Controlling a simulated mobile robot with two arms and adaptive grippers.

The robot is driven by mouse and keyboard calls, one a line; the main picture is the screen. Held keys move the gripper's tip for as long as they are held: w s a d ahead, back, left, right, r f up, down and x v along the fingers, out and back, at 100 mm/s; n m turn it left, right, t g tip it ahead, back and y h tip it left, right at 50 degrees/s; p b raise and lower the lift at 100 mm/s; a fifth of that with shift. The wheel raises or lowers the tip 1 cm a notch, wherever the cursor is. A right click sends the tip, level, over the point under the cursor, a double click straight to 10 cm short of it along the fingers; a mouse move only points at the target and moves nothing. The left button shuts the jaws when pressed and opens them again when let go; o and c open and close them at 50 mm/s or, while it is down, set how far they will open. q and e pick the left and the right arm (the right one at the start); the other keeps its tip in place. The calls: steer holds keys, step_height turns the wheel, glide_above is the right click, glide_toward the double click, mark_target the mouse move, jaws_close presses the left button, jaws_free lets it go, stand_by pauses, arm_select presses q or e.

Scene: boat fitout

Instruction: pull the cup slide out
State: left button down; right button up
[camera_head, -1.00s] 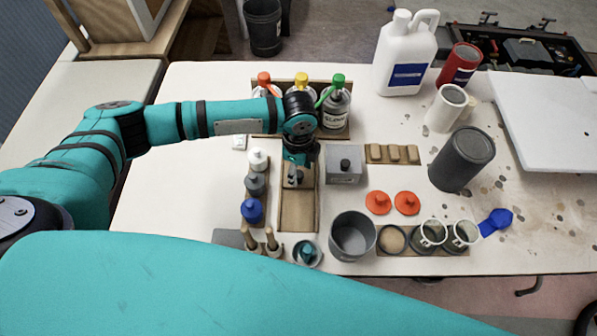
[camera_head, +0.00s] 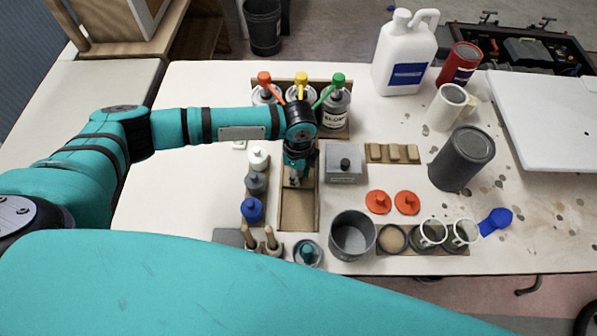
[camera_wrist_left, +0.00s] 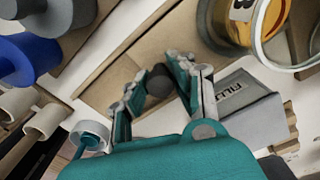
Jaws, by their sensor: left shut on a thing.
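A long tan wooden tray (camera_head: 297,212) with raised edges lies in the middle of the table; I take it to hold the cup slide. My left gripper (camera_head: 296,180) is over its far part, pointing down. In the left wrist view the fingers of my left gripper (camera_wrist_left: 160,88) are closed around a dark round knob (camera_wrist_left: 158,80) above the tan wood (camera_wrist_left: 125,75). The fingers and wrist hide most of the knob and of the slide in the head view. My right gripper is not in view.
A grey box (camera_head: 343,177) with a dark knob stands close right of the tray. White, grey and blue capped bottles (camera_head: 251,210) line its left side. Several capped bottles (camera_head: 335,110) stand behind. A grey pot (camera_head: 352,251) and cups (camera_head: 432,232) are at the near right.

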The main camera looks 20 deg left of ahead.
arm_select(q)
steer(key=shift+s+r+p, duration=0.15)
steer(key=shift+s+p, duration=0.1)
steer(key=shift+p, duration=0.05)
steer(key=s+d+p, duration=0.1)
steer(key=s+p, duration=0.1)
steer(key=s, duration=0.1)
steer(key=s+d+p, duration=0.1)
steer(key=s+p, duration=0.2)
steer(key=s, duration=0.1)
steer(key=s+d+p, duration=0.1)
steer(key=s+p, duration=0.1)
steer(key=s, duration=0.1)
steer(key=shift+s+d+r, duration=0.1)
steer(key=shift+s+r, duration=0.05)
steer(key=shift+s, duration=0.25)
steer(key=shift+s+d+p, duration=0.15)
steer(key=shift+s+p, duration=0.3)
steer(key=shift+w+f, duration=0.15)
steer(key=shift+f, duration=0.1)
steer(key=c, duration=1.1)
jaws_free()
